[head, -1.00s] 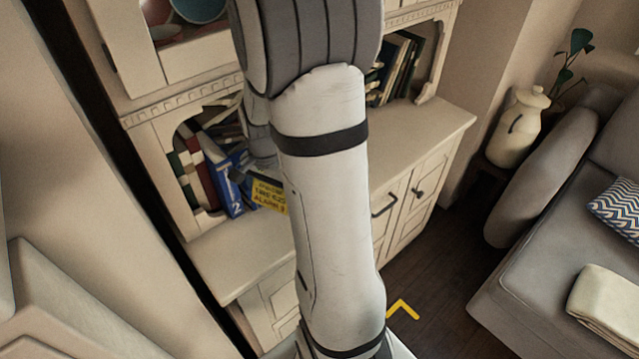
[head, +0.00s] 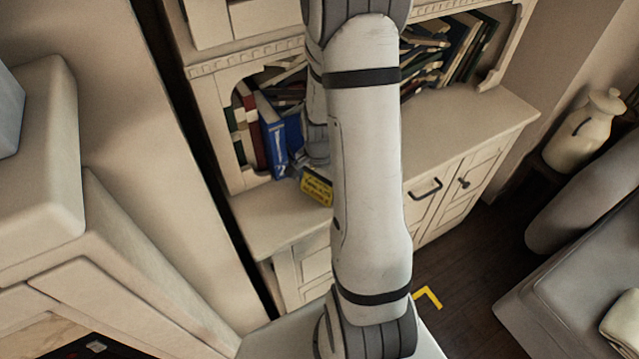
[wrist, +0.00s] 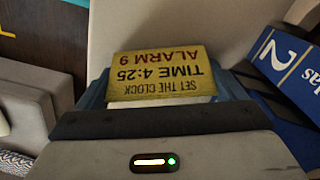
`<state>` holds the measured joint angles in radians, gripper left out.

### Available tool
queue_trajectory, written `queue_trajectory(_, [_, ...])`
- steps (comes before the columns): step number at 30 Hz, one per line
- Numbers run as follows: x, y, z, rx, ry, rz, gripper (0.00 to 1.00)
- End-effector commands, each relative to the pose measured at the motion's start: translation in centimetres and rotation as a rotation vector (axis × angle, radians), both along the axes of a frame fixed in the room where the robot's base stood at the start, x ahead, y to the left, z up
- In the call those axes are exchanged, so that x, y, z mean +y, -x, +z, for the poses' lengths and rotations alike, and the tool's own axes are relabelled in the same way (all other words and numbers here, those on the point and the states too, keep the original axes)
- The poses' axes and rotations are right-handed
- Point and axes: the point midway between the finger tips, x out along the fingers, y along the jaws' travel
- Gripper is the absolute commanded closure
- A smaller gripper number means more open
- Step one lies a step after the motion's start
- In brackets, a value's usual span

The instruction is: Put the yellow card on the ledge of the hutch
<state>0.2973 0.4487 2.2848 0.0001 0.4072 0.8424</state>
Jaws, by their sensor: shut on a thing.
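The yellow card (head: 316,186) shows in the head view just left of my arm, above the ledge of the hutch (head: 265,222). In the wrist view the yellow card (wrist: 158,72) lies across my gripper's tips, its writing upside down: "SET THE CLOCK TIME 4:25 ALARM 9". My gripper (wrist: 155,100) is shut on the card. In the head view my arm hides most of the gripper. The pale ledge also shows behind the card in the wrist view (wrist: 190,25). I cannot tell whether the card touches the ledge.
A blue book (head: 281,140) marked 2 stands close left of the gripper in the head view, with other books in the arched recess. More books (head: 462,45) lean in the right recess. The right part of the ledge is bare. A cream jar (head: 585,135) stands beyond the hutch.

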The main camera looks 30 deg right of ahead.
Motion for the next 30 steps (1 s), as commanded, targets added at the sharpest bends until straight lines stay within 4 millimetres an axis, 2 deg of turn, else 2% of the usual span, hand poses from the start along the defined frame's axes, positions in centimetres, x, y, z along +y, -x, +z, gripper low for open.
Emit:
queue_trajectory(4, [0.0,0.0,-0.4,0.000,0.000,-0.001,0.31])
queue_trajectory(5, [0.0,0.0,-0.3,0.000,0.000,-0.001,0.09])
queue_trajectory(8, [0.0,0.0,-0.3,0.000,0.000,-0.001,0.01])
queue_trajectory(15, [-0.1,0.0,-0.2,0.000,0.000,-0.001,0.00])
queue_trajectory(20, [-0.1,-0.1,0.9,-0.002,0.000,-0.002,0.00])
queue_trajectory(30, [-0.1,-0.1,7.6,-0.005,0.002,-0.002,0.00])
